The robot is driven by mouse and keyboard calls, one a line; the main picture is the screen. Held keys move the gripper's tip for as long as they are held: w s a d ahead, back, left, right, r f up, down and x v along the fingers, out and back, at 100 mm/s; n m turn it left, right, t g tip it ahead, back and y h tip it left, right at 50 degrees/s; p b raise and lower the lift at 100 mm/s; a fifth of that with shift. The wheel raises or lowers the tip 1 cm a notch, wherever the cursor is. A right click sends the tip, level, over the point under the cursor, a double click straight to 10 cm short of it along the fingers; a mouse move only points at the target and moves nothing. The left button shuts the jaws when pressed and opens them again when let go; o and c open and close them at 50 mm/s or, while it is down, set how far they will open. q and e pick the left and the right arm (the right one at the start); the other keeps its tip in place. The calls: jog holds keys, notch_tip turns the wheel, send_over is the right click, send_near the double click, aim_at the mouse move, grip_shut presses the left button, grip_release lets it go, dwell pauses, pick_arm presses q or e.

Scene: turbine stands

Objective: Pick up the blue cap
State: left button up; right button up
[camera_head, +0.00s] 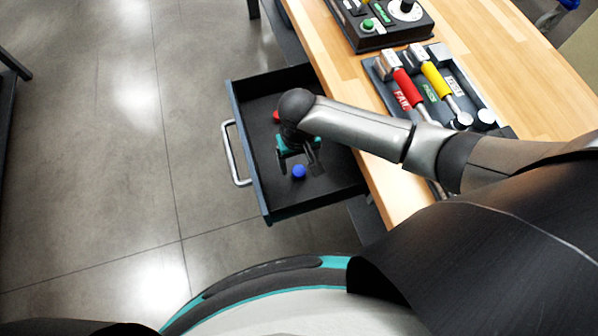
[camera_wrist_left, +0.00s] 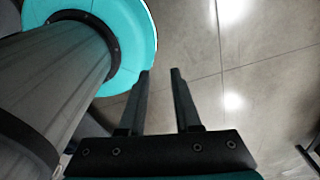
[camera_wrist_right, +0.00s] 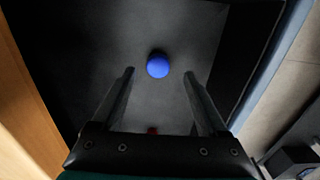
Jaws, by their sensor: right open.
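The blue cap (camera_head: 299,171) lies on the floor of the open dark drawer (camera_head: 346,184). In the right wrist view the blue cap (camera_wrist_right: 158,65) shows ahead of the fingertips, roughly midway between them. My right gripper (camera_head: 298,172) is open and empty, pointing down into the drawer above the cap. In the right wrist view its two fingers (camera_wrist_right: 158,72) are spread apart and do not touch the cap. My left gripper (camera_wrist_left: 161,72) is open and empty over the bare floor, away from the drawer.
A red object (camera_head: 277,116) lies in the drawer, partly hidden by my right arm. The drawer's walls surround the right gripper. A wooden bench (camera_head: 352,94) stands beside it, with a tool tray (camera_head: 501,106) and a black control box (camera_head: 424,33) on top.

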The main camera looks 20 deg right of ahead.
aim_at(299, 171)
jog(key=shift+f, duration=0.3)
jog(key=f, duration=0.2)
jog(key=f+b, duration=0.1)
jog(key=shift+w+d+f, duration=0.15)
jog(key=shift+w+f, duration=0.05)
jog(key=shift+f, duration=0.15)
jog(key=shift+f+b, duration=0.4)
jog(key=shift+f, duration=0.1)
jog(key=c, duration=0.4)
pick_arm(q)
jog(key=shift+w+f, duration=0.25)
jog(key=shift+f, duration=0.65)
pick_arm(e)
grip_shut()
